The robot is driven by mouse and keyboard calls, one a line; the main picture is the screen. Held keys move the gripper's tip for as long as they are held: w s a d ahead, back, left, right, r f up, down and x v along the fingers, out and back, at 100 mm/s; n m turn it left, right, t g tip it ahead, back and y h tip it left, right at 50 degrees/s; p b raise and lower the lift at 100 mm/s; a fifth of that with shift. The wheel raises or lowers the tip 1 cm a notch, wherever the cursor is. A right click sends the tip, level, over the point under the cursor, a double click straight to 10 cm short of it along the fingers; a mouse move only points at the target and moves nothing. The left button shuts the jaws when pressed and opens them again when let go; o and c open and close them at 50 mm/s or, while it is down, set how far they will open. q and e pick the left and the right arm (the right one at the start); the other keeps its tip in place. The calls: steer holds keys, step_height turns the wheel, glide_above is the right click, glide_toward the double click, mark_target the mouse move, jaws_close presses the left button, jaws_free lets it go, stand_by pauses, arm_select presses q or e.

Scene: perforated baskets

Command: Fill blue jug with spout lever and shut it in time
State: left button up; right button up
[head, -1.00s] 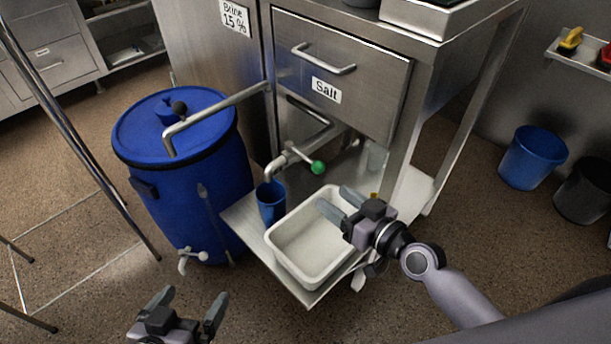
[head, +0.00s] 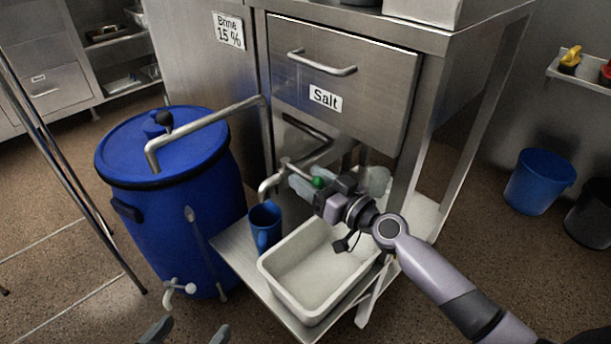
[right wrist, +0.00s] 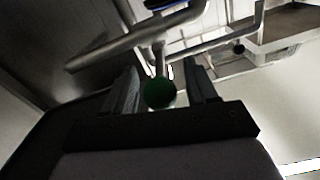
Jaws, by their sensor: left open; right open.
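The blue jug (head: 265,226) stands upright on the metal shelf under the end of the spout (head: 268,186). I cannot see its inside well enough to tell its level. The spout lever has a green ball knob (head: 318,183). My right gripper (head: 308,188) is open at the knob, partly hiding it. In the right wrist view the green knob (right wrist: 159,92) sits between the two open fingers of my right gripper (right wrist: 166,85). My left gripper (head: 185,332) is open and empty at the bottom edge, mostly out of frame.
A white tray (head: 281,284) sits on the shelf right of the jug. A large blue barrel (head: 168,222) with a small tap stands at the left. The Salt drawer (head: 384,103) is above the spout. A blue bucket (head: 538,182) stands on the floor at the right.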

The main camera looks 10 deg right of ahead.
steer(key=shift+x, duration=0.9)
